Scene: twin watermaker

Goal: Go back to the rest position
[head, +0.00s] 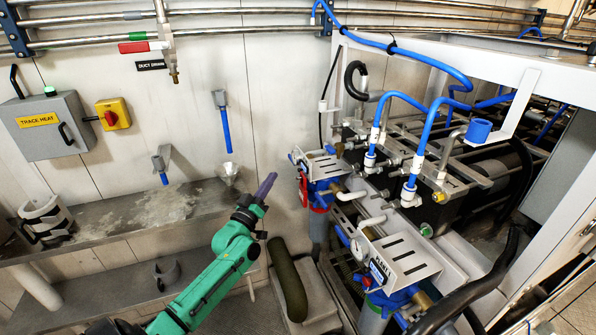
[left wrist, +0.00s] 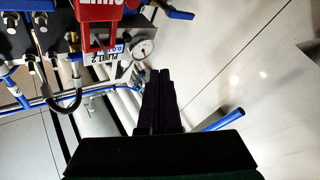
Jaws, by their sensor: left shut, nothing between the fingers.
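My left gripper (head: 265,187) is at the end of the green arm in the middle of the head view. Its dark fingers point up, in front of the wall and left of the watermaker unit (head: 400,265). In the left wrist view its two black fingers (left wrist: 159,98) lie together, shut, with nothing between them. The gripper is apart from the unit in the head view. My right gripper does not show in either view.
A metal shelf (head: 100,243) runs along the wall at left, with a white mug-like holder (head: 45,220) on it. A grey box (head: 48,125) and a yellow switch (head: 113,114) hang above. Blue hoses (head: 430,60) cross the unit's top. A gauge (left wrist: 144,48) shows near the fingers in the wrist view.

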